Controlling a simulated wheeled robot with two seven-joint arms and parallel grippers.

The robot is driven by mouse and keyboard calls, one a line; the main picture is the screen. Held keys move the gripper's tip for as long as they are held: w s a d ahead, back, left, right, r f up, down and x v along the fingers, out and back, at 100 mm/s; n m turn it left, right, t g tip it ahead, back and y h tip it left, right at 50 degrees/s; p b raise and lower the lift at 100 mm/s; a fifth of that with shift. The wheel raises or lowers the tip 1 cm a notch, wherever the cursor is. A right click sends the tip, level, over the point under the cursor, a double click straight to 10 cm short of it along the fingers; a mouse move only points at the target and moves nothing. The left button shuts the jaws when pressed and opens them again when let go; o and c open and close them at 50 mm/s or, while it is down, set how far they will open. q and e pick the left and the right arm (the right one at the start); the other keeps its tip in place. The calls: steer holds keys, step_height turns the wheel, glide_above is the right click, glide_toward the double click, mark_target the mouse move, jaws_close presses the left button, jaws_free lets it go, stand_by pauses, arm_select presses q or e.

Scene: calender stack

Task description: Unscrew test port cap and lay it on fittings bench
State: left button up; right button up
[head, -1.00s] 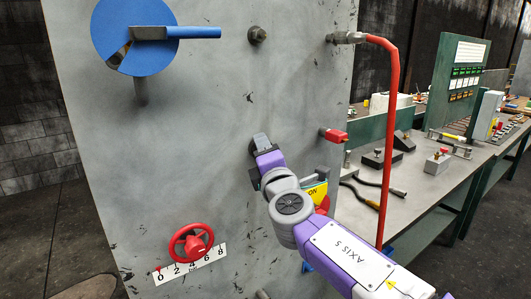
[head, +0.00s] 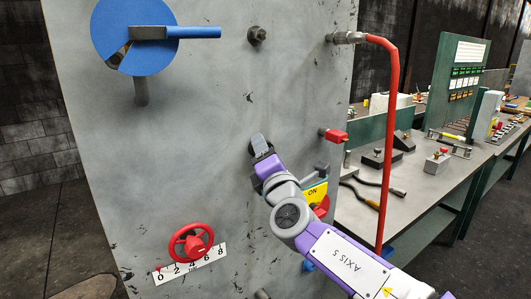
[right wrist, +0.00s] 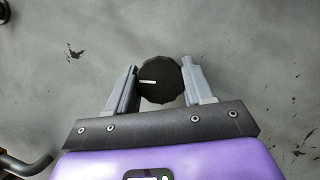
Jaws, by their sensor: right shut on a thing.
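The black ribbed test port cap (right wrist: 160,80) with a white mark sits between the two grey fingers of my right gripper (right wrist: 157,84) in the right wrist view. The fingers are shut on its sides. In the head view my right gripper (head: 261,150) is against the grey panel, and its fingers and wrist mostly hide the cap. I cannot tell how far the cap is turned on its port. The fittings bench (head: 422,198) stands to the right beyond the panel. My left gripper is not in view.
The grey panel (head: 195,130) bears a blue disc with a handle (head: 190,32), a red handwheel (head: 190,243) and a red hose (head: 392,110). A red-handled valve (head: 334,135) juts out right of my gripper. Tools and small fittings (head: 437,162) lie on the bench, with bare patches between.

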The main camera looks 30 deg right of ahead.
steer(key=o, duration=0.9)
steer(key=shift+a+r, duration=0.1)
steer(key=shift+o, duration=0.7)
